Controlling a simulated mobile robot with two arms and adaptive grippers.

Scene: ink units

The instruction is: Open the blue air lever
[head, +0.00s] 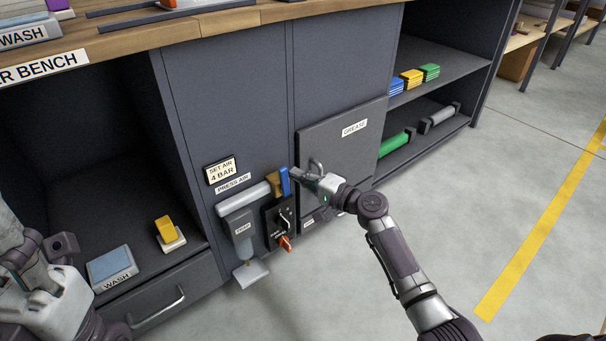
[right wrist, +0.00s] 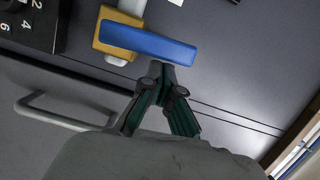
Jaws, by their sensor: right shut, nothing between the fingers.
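The blue air lever (head: 284,181) sits on a brass valve body (head: 273,184) at the right end of a pale pipe on the bench front, under the PRESS AIR label. In the right wrist view the blue lever (right wrist: 148,41) lies across the brass valve (right wrist: 117,32), just beyond my fingertips. My right gripper (head: 297,176) is shut and empty, its tips close beside the lever; I cannot tell whether they touch it. It also shows in the right wrist view (right wrist: 162,72). My left arm is at the left edge of the head view, but its fingers cannot be made out clearly.
A grey panel labelled GREASE (head: 345,150) with a handle is right of the valve. A black switch box with a red-orange knob (head: 285,243) and a grey filter unit (head: 240,228) are below. An open shelf (head: 440,75) is farther right. The floor in front is clear.

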